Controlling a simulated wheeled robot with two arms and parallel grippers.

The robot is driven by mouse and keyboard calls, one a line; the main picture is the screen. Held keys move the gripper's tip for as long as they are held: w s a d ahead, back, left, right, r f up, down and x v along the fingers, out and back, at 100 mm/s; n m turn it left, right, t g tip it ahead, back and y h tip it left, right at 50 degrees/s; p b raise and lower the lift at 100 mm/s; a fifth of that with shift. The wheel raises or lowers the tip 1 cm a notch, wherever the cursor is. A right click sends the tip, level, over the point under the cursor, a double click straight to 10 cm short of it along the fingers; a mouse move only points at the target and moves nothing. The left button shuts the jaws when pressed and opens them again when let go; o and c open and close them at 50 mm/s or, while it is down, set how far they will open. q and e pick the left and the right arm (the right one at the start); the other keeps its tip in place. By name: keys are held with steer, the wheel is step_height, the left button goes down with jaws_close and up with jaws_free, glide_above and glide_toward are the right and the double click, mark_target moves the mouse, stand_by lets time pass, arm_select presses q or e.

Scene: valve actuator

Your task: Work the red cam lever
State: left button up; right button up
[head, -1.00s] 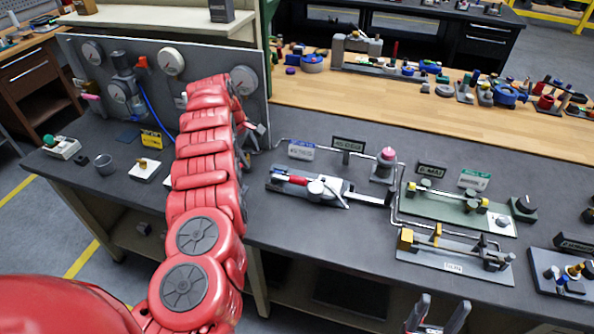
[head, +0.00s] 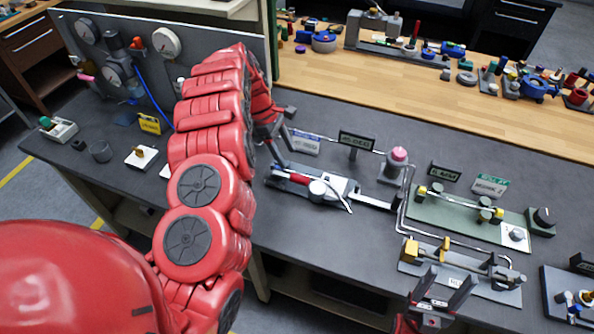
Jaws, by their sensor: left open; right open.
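A long grey fixture (head: 345,186) lies on the dark bench in the middle of the head view. A short red lever-like part (head: 292,178) sits at its left end, beside a round white-grey knob. My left gripper (head: 288,138) is open and empty, just above and behind the red part, with its dark fingers spread; whether they touch the fixture cannot be told. My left arm hides part of the bench to its left. My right gripper (head: 447,284) is open and empty at the bottom, in front of a yellow-ended fixture (head: 455,265).
A green-based fixture (head: 465,212) and a pink-topped post (head: 397,160) stand right of the grey fixture, with thin pipes running between. A gauge panel (head: 100,60) stands at back left, carrying an orange-red handle (head: 137,43). Small signs stand behind the fixtures.

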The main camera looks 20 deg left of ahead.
mark_target(297, 176)
arm_select(q)
steer(key=p+x, duration=0.3)
steer(key=x, duration=0.5)
steer(key=shift+s+d+f, duration=0.1)
steer(key=shift+f, duration=0.25)
steer(key=shift+d+f, duration=0.15)
jaws_close()
stand_by(0.9)
